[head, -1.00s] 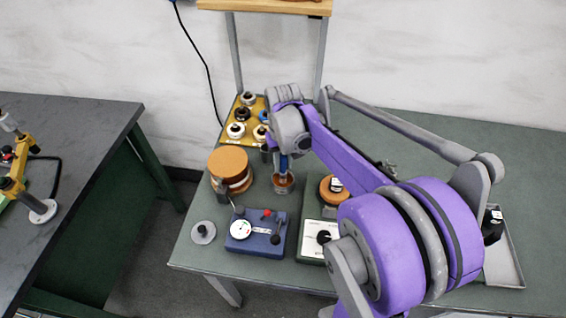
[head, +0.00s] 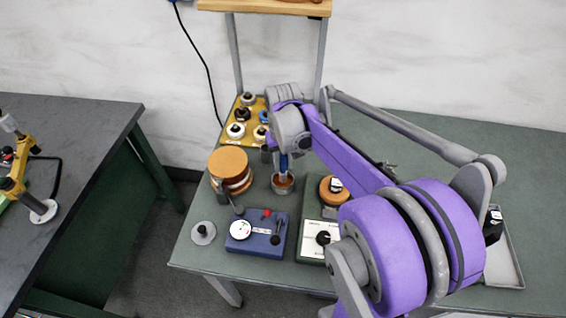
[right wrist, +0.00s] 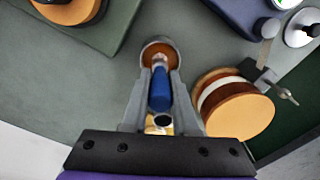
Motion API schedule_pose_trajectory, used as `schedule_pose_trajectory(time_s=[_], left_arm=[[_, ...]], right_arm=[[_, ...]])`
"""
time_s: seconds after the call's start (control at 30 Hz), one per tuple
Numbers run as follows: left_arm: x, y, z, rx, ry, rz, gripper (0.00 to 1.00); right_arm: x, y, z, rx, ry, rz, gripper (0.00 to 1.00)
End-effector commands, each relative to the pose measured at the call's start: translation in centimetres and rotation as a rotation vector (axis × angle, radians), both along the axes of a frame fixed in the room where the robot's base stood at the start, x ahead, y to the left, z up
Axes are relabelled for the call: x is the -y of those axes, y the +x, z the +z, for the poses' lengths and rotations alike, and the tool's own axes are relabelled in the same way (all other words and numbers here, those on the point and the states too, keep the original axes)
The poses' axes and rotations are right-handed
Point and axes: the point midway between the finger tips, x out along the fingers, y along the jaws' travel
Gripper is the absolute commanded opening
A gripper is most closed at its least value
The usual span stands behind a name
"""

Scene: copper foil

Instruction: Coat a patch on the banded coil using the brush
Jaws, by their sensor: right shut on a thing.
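The banded coil (head: 231,176) stands at the left of the green table, with round wooden end discs and a pale band between them. It also shows in the right wrist view (right wrist: 236,105), to the right of my gripper and apart from it. My right gripper (right wrist: 160,82) points down and is shut on the brush (right wrist: 159,92), gripping its blue handle. In the head view the brush (head: 284,168) is upright, its lower end in a small copper-coloured pot (head: 283,185). The bristles are hidden inside the pot. My left gripper is not in view.
A blue box (head: 257,236) with a dial and a white-topped box (head: 315,239) stand in front. A second coil (head: 333,190) is right of the pot. A grey tray (head: 505,262) lies at the right.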

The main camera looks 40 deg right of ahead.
Motion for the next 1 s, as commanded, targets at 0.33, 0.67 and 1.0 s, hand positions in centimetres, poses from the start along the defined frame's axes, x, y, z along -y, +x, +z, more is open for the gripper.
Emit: schedule_pose_trajectory(time_s=[0.33,0.67,1.0], left_arm=[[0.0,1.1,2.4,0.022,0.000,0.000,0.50],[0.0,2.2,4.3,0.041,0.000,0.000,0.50],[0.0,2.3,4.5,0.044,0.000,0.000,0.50]], right_arm=[[0.0,0.2,3.3,0.004,-0.001,0.000,0.00],[0.0,0.2,5.9,0.004,-0.001,0.000,0.00],[0.1,0.1,6.4,0.002,-0.001,0.000,0.00]])
